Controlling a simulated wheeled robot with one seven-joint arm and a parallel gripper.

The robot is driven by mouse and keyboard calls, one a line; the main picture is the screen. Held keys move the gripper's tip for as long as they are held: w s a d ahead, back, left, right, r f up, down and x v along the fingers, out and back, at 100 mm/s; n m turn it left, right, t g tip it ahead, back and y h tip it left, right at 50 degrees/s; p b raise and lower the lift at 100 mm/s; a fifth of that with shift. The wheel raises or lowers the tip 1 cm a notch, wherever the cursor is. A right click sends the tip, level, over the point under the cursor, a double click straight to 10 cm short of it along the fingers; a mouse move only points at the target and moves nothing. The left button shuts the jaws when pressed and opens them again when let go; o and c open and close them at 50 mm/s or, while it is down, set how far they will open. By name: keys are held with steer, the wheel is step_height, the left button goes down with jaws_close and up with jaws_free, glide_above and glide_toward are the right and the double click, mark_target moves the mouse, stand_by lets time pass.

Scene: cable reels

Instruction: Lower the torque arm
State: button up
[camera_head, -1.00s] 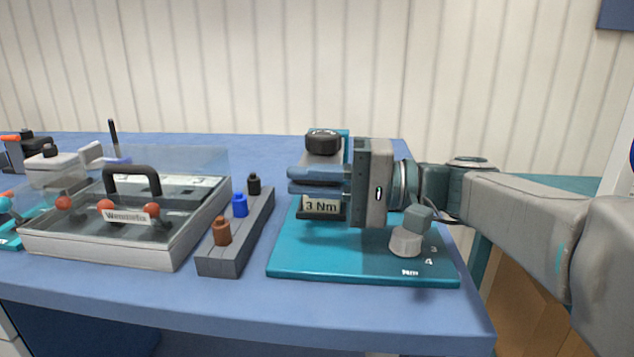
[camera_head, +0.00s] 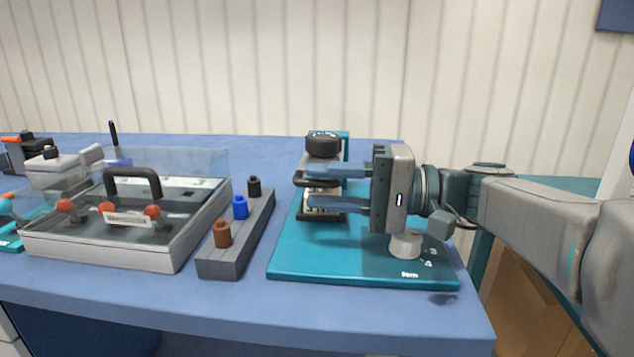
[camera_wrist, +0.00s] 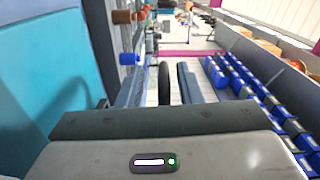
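The torque tester has a teal base plate (camera_head: 310,262) and an upright post with a black knob (camera_head: 322,147) on top. A dark bar that looks like the torque arm (camera_head: 300,180) sticks out low from the post, roughly level. My gripper (camera_head: 318,187) is open, one finger above the bar and one below. In the wrist view a black piece (camera_wrist: 164,82), probably the same bar, lies between the spread fingers; contact cannot be told. The lower finger mostly hides the value sign. A pale dial knob (camera_head: 405,246) sits on the plate beneath my wrist.
A dark grey block with brown, blue and black posts (camera_head: 240,208) stands left of the plate. Further left is a clear-lidded case (camera_head: 110,250) with a black handle. The blue table (camera_head: 200,308) is clear along its front edge.

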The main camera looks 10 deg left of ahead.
steer(key=d, duration=0.3)
steer(key=d+p, duration=0.1)
steer(key=d, duration=0.3)
steer(key=w+d, duration=0.1)
steer(key=d, duration=0.3)
steer(key=shift+d+p, duration=0.15)
steer(key=shift+p, duration=0.25)
steer(key=shift+s, duration=0.1)
